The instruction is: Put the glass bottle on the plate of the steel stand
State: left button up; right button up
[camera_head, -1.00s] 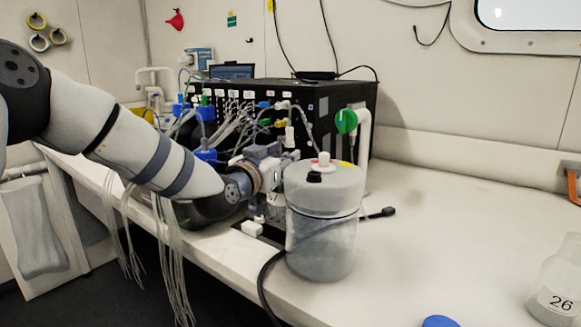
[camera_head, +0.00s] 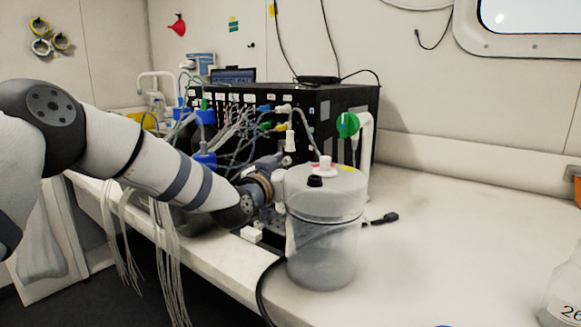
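My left arm reaches in from the left, and its gripper (camera_head: 278,192) is behind the large jar. The jar hides the fingers, so their opening and any hold cannot be seen. A clear glass bottle (camera_head: 563,292) marked with a number stands at the lower right, cut by the picture edge and far from the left gripper. I cannot tell whether it is the task's bottle. I cannot make out the steel stand or its plate. My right gripper is not in view.
The large jar (camera_head: 322,245) with a grey lid stands near the bench's front edge. Behind it is a black box (camera_head: 335,108) with many cables and tubes. Loose tubes (camera_head: 165,245) hang over the front edge.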

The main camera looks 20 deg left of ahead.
pick_arm(q)
jog(key=shift+r, duration=0.15)
jog(key=s+a+p, duration=0.1)
jog(key=s, duration=1.1)
jog(key=shift+a, duration=0.4)
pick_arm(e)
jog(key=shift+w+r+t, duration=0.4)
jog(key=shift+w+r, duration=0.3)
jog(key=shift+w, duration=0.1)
